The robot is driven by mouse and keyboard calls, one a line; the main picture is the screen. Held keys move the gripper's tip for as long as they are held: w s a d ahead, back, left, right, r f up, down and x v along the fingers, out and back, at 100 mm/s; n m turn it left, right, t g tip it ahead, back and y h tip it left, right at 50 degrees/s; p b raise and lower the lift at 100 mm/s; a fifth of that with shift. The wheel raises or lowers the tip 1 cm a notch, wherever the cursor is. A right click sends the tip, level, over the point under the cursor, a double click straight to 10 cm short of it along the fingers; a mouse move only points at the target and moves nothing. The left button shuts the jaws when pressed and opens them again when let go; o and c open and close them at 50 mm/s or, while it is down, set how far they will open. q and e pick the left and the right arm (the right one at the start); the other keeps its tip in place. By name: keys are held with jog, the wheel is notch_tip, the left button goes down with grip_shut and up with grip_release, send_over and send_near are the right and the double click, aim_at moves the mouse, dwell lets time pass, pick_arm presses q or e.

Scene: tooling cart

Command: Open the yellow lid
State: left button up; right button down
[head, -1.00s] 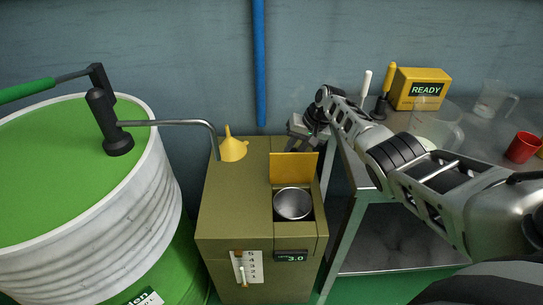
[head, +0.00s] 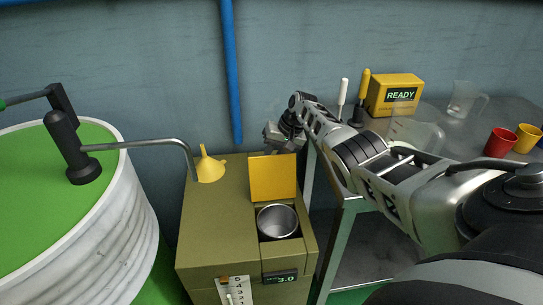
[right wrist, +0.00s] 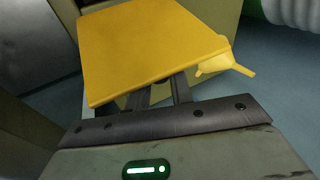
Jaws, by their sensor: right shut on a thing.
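The yellow lid (head: 273,178) is swung up at the back of the square opening on the olive cabinet (head: 215,222). Below it a round metal cup (head: 277,220) lies open to view. My right gripper (head: 283,142) is behind the lid's top edge. In the right wrist view the lid (right wrist: 155,45) fills the upper middle, and the fingers (right wrist: 160,95) meet its near edge, shut on it. Their tips are partly hidden by the lid. My left gripper is not in view.
A white and green drum (head: 105,225) is at left. At right a cart (head: 450,128) holds a yellow READY box (head: 395,94), a red cup (head: 500,142) and clear jugs.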

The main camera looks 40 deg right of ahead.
jog(key=shift+d, duration=0.1)
jog(key=c, duration=1.3)
grip_release()
jog(key=shift+o, duration=0.2)
jog(key=shift+r, duration=0.2)
pick_arm(q)
jog(key=p, duration=0.1)
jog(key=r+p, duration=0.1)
jog(key=p, duration=0.1)
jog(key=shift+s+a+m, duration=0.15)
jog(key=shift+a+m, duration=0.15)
pick_arm(e)
jog(key=v, duration=1.5)
jog(key=shift+s+r, duration=0.15)
jog(key=shift+r, duration=0.1)
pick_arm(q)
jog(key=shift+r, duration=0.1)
pick_arm(e)
jog(key=shift+d, duration=0.1)
